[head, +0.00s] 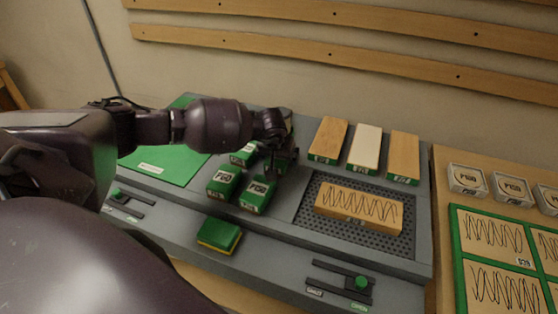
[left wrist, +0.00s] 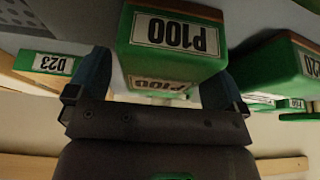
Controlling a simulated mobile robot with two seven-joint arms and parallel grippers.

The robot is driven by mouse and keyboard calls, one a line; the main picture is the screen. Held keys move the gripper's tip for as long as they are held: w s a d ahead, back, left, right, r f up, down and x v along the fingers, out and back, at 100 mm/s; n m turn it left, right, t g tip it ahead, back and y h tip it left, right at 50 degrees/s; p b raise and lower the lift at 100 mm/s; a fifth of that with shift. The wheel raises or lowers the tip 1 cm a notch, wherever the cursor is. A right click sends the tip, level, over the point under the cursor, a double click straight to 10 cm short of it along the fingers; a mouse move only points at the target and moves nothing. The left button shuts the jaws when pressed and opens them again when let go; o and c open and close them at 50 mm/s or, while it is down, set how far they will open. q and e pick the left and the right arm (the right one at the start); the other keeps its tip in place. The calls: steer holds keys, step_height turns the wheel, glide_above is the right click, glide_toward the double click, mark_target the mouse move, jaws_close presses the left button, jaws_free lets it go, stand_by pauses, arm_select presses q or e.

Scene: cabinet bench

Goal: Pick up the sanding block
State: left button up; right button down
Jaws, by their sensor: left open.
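Several green sanding blocks with white grit labels stand on the grey bench unit, among them a front-left block (head: 223,181) and a front-right block (head: 258,194). Another (head: 244,155) is partly hidden behind them. My left gripper (head: 279,158) is at the back right of this group, and its wrist hides part of the blocks there. In the left wrist view, a green block labelled P100 (left wrist: 175,45) lies between the two open fingers of my left gripper (left wrist: 158,82). I cannot tell whether the fingers touch it. A P120 block (left wrist: 285,68) is beside it. My right gripper is not in view.
A green and yellow pad (head: 219,235) lies in front. A scribbled wooden block (head: 358,208) rests on a perforated plate (head: 312,220). Three tall blocks (head: 365,147) stand behind it. A green mat (head: 160,167) is at left; slider controls (head: 340,284) line the front edge.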

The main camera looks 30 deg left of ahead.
arm_select(q)
steer(key=shift+f, duration=0.1)
steer(key=shift+c, duration=0.5)
steer(key=c, duration=1)
steer(key=shift+r+p, duration=0.35)
step_height(320, 180, up, 20)
steer(key=shift+f, duration=0.1)
